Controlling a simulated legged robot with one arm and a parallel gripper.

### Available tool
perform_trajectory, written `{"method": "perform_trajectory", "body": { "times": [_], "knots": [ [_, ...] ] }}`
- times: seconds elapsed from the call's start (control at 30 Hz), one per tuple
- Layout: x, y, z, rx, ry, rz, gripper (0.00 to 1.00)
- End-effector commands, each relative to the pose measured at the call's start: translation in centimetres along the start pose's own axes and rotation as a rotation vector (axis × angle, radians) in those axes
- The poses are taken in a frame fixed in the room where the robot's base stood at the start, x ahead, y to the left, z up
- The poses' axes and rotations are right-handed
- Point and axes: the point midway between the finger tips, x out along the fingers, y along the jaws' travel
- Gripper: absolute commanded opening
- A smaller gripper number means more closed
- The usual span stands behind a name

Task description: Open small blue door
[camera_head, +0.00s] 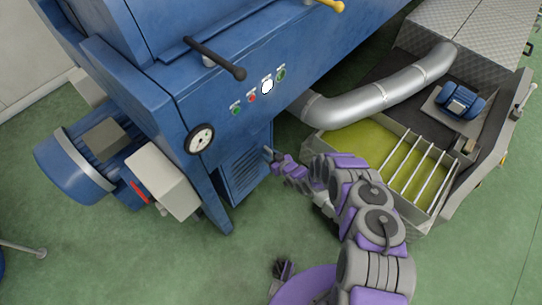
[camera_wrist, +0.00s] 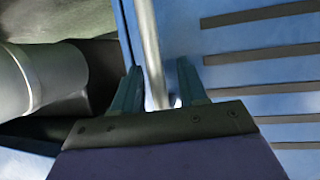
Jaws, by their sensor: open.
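The small blue door (camera_head: 243,174) is a slatted panel low on the blue machine; it looks closed or nearly so. In the wrist view the door (camera_wrist: 240,38) fills the right side, with dark horizontal slots. A pale metal bar handle (camera_wrist: 148,45) runs along its edge. My gripper (camera_head: 273,156) is at the door's right edge in the head view. In the wrist view my gripper (camera_wrist: 160,82) is open, with one finger on each side of the bar's lower end. I cannot tell whether the fingers touch it.
A grey pipe (camera_head: 385,95) curves above an olive-green vat (camera_head: 365,142) to the right of my arm. A blue motor (camera_head: 75,165) and a grey box (camera_head: 162,182) stand left of the door. The green floor in front of the door is clear.

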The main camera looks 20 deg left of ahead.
Motion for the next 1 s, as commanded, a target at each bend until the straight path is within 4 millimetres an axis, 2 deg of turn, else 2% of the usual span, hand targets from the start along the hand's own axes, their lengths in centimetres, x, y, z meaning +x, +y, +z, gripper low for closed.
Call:
{"method": "perform_trajectory", "body": {
  "times": [0.07,0.47,1.0],
  "knots": [
    [-0.01,0.02,0.0,0.0,0.0,0.0,0.39],
    [-0.14,0.14,-0.06,0.001,0.003,0.001,0.01],
    [-0.38,0.14,-0.04,0.005,0.003,0.011,0.0]
  ]
}}
